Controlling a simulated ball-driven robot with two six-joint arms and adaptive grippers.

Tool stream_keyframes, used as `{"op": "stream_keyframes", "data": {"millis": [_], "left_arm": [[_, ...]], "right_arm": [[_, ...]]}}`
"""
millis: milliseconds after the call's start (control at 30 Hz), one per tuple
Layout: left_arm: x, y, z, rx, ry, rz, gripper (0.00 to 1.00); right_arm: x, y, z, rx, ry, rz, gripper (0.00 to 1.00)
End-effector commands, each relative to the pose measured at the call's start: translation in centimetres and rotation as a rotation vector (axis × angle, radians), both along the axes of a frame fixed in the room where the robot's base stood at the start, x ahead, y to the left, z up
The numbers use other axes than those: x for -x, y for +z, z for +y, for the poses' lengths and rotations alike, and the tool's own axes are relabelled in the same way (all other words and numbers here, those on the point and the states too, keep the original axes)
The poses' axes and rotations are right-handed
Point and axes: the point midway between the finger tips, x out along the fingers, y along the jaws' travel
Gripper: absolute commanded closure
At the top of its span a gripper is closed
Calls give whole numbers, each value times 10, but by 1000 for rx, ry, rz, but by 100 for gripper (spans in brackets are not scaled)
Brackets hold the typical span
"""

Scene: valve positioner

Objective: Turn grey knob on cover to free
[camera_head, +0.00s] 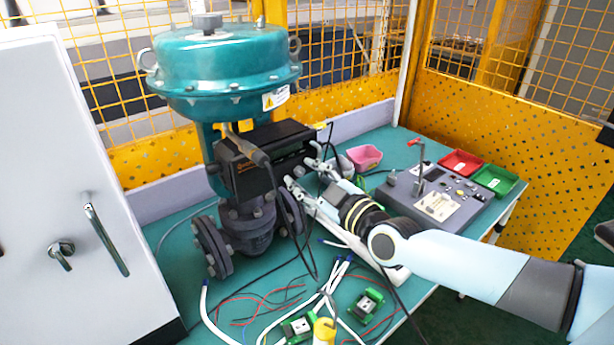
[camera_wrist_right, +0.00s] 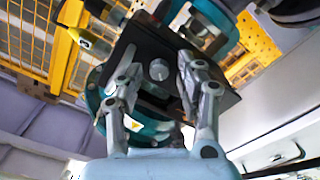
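The black positioner box (camera_head: 250,172) is mounted on the valve under the large teal actuator (camera_head: 225,70). In the right wrist view, the round grey knob (camera_wrist_right: 159,69) stands on the dark cover (camera_wrist_right: 150,50) of this box. My right gripper (camera_head: 303,168) reaches in from the right in front of the cover. Its fingers are spread in the right wrist view (camera_wrist_right: 155,84), one on each side of the knob, with visible gaps to it. It holds nothing. In the head view I cannot make out the knob clearly near the fingertips. My left gripper is not in view.
A grey control box (camera_head: 440,200) with a red-tipped lever stands on the green table, near pink (camera_head: 364,157), red (camera_head: 461,162) and green (camera_head: 495,179) bins. Loose wires and small green modules (camera_head: 366,304) lie in front. A white cabinet (camera_head: 60,200) stands left; yellow mesh fencing is behind.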

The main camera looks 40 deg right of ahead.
Motion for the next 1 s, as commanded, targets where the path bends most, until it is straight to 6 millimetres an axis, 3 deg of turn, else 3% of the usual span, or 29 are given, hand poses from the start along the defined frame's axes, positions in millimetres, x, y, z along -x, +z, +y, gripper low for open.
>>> {"op": "stream_keyframes", "data": {"millis": [367,733,1000], "left_arm": [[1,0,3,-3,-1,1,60],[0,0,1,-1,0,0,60],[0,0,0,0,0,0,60]], "right_arm": [[6,-1,0,0,0,1,57],[62,-2,7,0,1,4,57],[79,0,10,-1,1,0,57]]}}
